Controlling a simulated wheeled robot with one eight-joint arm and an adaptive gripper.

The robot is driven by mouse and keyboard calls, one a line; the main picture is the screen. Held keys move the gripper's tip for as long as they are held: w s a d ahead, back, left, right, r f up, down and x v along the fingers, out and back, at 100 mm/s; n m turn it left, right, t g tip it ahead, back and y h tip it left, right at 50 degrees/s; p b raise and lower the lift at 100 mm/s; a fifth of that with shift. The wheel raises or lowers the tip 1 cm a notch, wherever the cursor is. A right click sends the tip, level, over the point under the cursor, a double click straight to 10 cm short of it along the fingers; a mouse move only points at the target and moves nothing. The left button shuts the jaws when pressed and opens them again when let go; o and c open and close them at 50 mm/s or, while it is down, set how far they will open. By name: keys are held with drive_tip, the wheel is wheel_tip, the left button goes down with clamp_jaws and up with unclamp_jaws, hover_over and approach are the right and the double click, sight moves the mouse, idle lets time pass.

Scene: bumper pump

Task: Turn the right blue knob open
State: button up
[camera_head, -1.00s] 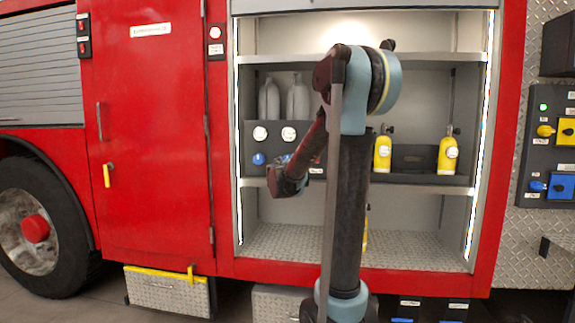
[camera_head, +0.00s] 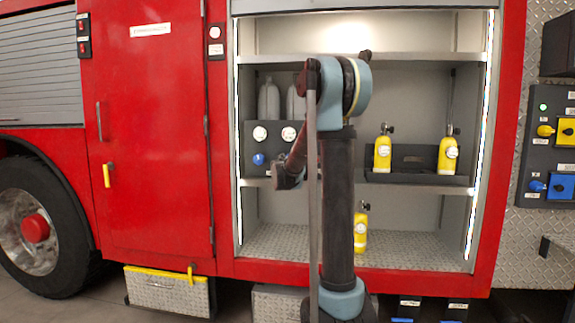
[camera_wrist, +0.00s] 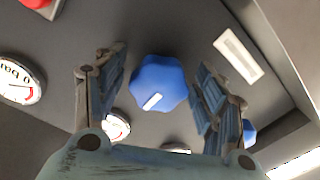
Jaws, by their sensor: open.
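In the wrist view a blue lobed knob (camera_wrist: 160,82) with a white mark sits on the grey panel (camera_wrist: 150,30). My gripper (camera_wrist: 161,62) is open, with one finger on each side of this knob in the picture. I cannot tell whether the fingers touch it. A second blue knob (camera_wrist: 250,133) is partly hidden behind the right finger. In the head view one blue knob (camera_head: 258,159) shows below the left gauge. My arm covers the panel's right part there, and the fingertips are hidden.
White gauges (camera_wrist: 20,80) lie beside the knobs, with a red part (camera_wrist: 38,4) in the corner. Yellow bottles (camera_head: 382,153) stand on the shelf to the right, and another (camera_head: 361,230) stands below. Compartment walls and a shelf (camera_head: 400,189) surround the panel.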

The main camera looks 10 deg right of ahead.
drive_tip(key=c, duration=1.1)
drive_tip(key=shift+n, duration=0.3)
drive_tip(key=n, duration=0.4)
drive_tip(key=shift+n, duration=0.3)
drive_tip(key=n, duration=0.4)
drive_tip(key=shift+a+g, duration=0.1)
drive_tip(key=shift+g, duration=0.2)
drive_tip(key=n, duration=0.4)
drive_tip(key=shift+n, duration=0.4)
drive_tip(key=n, duration=0.4)
drive_tip(key=shift+n+h, duration=0.3)
drive_tip(key=shift+h, duration=0.1)
drive_tip(key=o, duration=1.1)
